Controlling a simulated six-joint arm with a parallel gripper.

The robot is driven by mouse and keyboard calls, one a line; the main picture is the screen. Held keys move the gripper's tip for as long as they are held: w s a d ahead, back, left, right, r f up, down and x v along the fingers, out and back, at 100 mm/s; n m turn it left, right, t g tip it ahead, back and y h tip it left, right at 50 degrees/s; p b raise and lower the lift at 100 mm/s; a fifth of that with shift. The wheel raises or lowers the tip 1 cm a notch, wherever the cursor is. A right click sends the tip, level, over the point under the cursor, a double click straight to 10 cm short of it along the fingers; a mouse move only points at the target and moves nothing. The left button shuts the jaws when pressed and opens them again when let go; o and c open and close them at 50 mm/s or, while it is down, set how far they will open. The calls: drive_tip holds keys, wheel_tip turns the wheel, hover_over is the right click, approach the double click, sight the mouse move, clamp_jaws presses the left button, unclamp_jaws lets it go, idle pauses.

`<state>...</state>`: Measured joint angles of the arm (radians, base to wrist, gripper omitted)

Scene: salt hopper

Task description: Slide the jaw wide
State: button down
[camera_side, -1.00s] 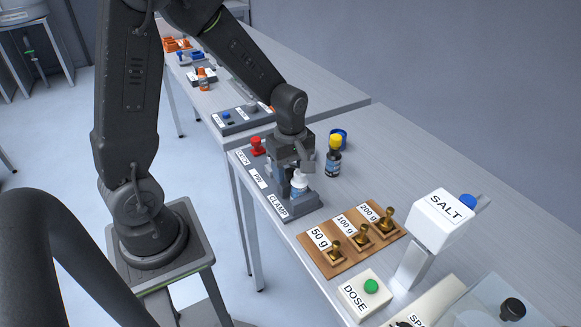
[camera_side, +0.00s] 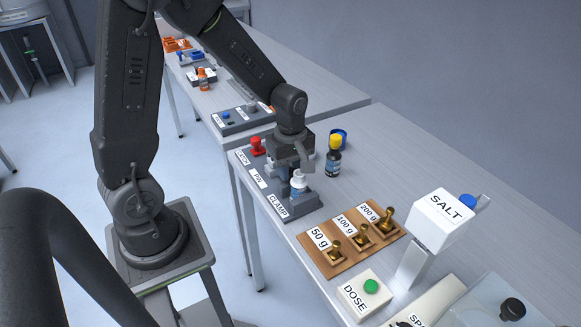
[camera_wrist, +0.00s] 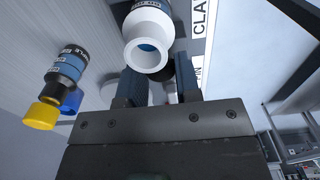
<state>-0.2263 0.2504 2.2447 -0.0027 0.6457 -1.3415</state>
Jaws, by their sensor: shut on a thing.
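The clamp fixture is a dark grey base (camera_side: 303,207) with labels for a catch, PIN and CLAMP. A red knob (camera_side: 257,144) stands at its far end. A white-capped bottle (camera_side: 299,181) stands upright at the CLAMP end; the wrist view shows its open-looking white top (camera_wrist: 148,55) close in front of my fingers. My gripper (camera_side: 287,166) is low over the base, just behind the bottle. In the wrist view my gripper's two blue-grey fingers (camera_wrist: 159,85) reach down behind the bottle, shut on what seems the clamp's jaw; the held part is mostly hidden.
A wooden weight tray (camera_side: 335,266), a DOSE button box (camera_side: 365,297) and the SALT hopper (camera_side: 440,218) stand nearer. Bare bench lies behind them.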

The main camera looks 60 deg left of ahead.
drive_tip(key=shift+a, duration=1.2)
drive_tip(key=c, duration=0.8)
unclamp_jaws()
wheel_tip(320, 180, up, 14)
drive_tip(key=s+d+r+m+t, duration=0.2)
drive_tip(key=s+d+m, duration=0.3)
drive_tip(key=m, duration=0.4)
drive_tip(key=s+d+r+m+t, duration=0.2)
drive_tip(key=s+d+m+t, duration=0.1)
drive_tip(key=s+m, duration=0.4)
drive_tip(key=shift+d+m+t, duration=0.3)
drive_tip(key=shift+d+m, duration=0.6)
drive_tip(key=shift+m, duration=0.1)
